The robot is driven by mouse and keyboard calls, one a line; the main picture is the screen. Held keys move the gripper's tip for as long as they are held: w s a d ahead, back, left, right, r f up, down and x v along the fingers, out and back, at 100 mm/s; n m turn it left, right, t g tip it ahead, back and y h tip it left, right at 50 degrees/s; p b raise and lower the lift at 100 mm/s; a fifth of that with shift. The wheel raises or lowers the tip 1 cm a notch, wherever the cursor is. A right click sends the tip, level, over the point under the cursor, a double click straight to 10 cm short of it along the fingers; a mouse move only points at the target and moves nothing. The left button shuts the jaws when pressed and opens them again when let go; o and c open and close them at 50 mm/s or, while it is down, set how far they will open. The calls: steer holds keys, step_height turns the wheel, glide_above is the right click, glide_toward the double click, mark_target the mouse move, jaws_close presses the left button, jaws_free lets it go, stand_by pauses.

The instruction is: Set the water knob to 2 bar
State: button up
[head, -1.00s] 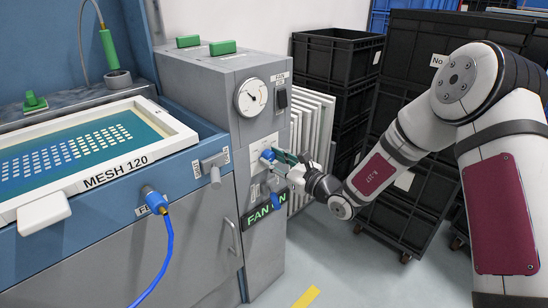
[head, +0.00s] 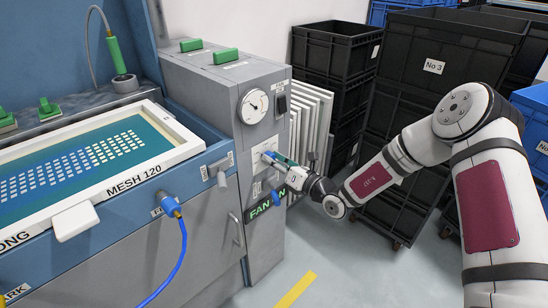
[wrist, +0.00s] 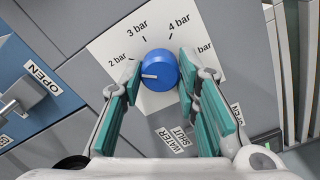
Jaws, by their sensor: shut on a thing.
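The blue water knob (wrist: 163,66) sits on a white scale plate (wrist: 190,35) marked 2 bar, 3 bar, 4 bar and a partly hidden bar label. Its white pointer line faces left in the wrist view, on the 2 bar side and slightly below that label. My gripper (wrist: 160,72) is shut on the knob, one teal-padded finger on each side. In the head view the knob (head: 268,156) shows small on the grey cabinet front, with my gripper (head: 273,158) at it. The round pressure gauge (head: 253,105) is above; its reading is too small to tell.
A WATER SHUT label (wrist: 174,141) and an OPEN label (wrist: 42,78) with a lever are near the knob. A FAN sign (head: 264,208) is below. White frames (head: 310,120) lean right of the cabinet, before black crates (head: 333,80). The floor in front is clear.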

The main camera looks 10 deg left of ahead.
stand_by(0.4)
steer(key=o, duration=1.2)
steer(key=shift+c, duration=0.2)
steer(key=v, duration=1.2)
